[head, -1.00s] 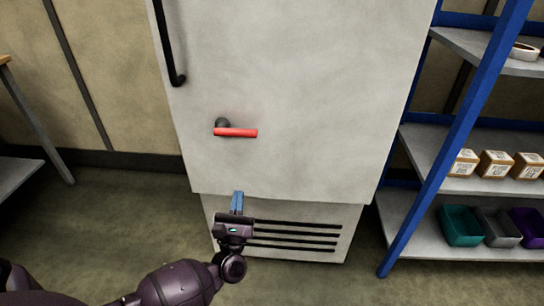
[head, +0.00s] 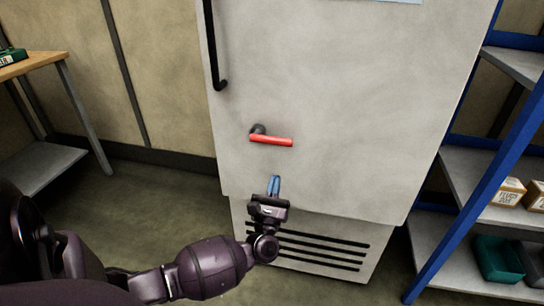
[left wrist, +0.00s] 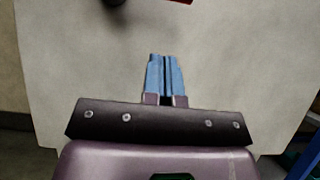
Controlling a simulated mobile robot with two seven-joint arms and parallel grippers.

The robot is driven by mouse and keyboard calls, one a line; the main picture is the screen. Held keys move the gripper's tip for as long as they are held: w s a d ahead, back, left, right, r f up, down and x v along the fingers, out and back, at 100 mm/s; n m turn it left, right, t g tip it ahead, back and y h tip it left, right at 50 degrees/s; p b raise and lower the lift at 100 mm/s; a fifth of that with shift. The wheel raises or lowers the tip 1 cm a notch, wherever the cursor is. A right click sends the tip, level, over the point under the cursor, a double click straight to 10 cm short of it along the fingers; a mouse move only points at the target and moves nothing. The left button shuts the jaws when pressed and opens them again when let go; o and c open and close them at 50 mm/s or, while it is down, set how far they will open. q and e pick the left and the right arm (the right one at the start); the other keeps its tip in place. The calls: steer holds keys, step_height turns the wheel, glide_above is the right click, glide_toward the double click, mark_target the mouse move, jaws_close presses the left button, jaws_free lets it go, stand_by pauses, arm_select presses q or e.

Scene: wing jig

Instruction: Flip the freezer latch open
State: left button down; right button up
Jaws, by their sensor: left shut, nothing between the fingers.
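The freezer (head: 350,95) is a tall pale grey cabinet with a closed door. Its latch (head: 271,140) is a red bar on a dark round pivot, lying nearly level on the lower left of the door. My left gripper (head: 274,180) has blue fingers, shut and empty, pointing up just below the latch and apart from it. In the left wrist view the shut fingers (left wrist: 165,60) point at the door, with a sliver of the red latch (left wrist: 182,1) at the top edge. My right gripper is not in view.
A black vertical handle (head: 213,50) is on the door's upper left. A blue-framed shelf (head: 470,195) with boxes and bins stands close at the right. A wooden-topped table (head: 35,62) stands at the left. Floor (head: 150,200) is free between table and freezer.

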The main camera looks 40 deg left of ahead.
mark_target(281, 140)
arm_select(q)
steer(key=shift+w+a+r+p, duration=0.1)
steer(key=shift+w+a+r, duration=0.35)
steer(key=shift+r, duration=0.55)
steer(key=shift+w+a+r+p, duration=0.15)
steer(key=shift+w+a+r, duration=0.15)
steer(key=shift+w+r, duration=0.6)
steer(key=shift+w+a+r+p, duration=0.1)
steer(key=shift+w+a+r, duration=0.25)
steer(key=shift+r, duration=0.8)
